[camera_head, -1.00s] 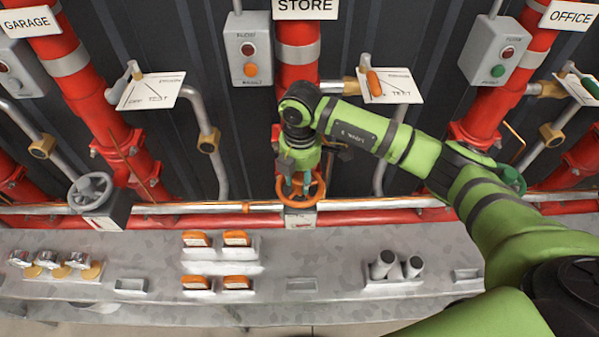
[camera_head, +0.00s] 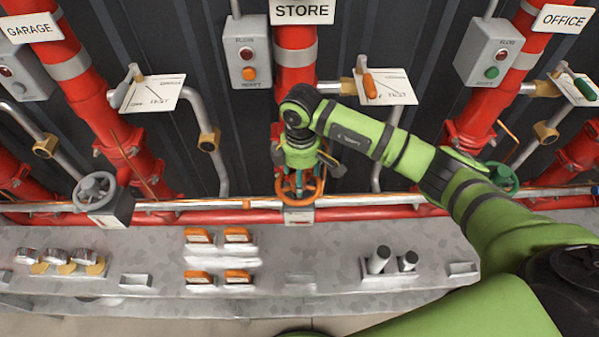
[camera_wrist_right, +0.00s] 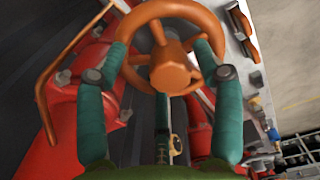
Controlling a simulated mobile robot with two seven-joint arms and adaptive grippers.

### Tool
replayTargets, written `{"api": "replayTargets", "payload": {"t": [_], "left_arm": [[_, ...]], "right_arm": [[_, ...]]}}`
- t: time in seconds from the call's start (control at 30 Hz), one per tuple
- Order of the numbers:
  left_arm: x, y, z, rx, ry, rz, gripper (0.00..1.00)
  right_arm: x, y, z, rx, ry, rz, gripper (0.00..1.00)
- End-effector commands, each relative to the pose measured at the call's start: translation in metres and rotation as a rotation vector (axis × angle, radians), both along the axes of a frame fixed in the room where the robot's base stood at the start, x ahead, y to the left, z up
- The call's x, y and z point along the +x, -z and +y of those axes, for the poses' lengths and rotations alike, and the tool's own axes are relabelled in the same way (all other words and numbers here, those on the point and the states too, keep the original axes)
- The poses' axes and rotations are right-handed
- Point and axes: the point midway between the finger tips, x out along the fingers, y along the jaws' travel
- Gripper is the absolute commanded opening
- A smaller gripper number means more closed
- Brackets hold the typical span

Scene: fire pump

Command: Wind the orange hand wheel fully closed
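The orange hand wheel (camera_head: 313,191) sits low on the red centre pipe under the STORE sign. My right gripper (camera_head: 297,180) comes down on it from above, its teal fingers at the rim. In the right wrist view the orange wheel (camera_wrist_right: 171,66) fills the upper middle, with its hub and spokes facing me. The teal fingers of my right gripper (camera_wrist_right: 163,52) stand wide apart, with tips at the left and right sides of the rim. I cannot tell whether they press on it. My left gripper is out of view.
A grey hand wheel (camera_head: 94,190) is at the left and a green one (camera_head: 502,178) at the right, partly behind my arm. Control boxes (camera_head: 248,52) and levers are on the wall. A grey shelf (camera_head: 330,240) in front holds orange blocks and grey cylinders.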

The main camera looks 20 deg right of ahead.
Motion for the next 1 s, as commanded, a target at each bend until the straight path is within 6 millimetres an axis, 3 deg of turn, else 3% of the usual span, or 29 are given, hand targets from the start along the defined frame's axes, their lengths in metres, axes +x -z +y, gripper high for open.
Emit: {"api": "replayTargets", "payload": {"t": [0.27, 0.77, 1.0], "left_arm": [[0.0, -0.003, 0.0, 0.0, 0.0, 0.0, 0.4], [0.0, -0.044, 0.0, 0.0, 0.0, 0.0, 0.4], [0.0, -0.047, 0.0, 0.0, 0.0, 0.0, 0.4]], "right_arm": [[-0.001, -0.003, 0.002, 0.004, -0.006, 0.002, 0.67], [-0.001, -0.053, 0.003, 0.005, -0.008, 0.002, 0.67], [-0.002, -0.069, 0.003, 0.005, -0.008, 0.002, 0.67]]}}
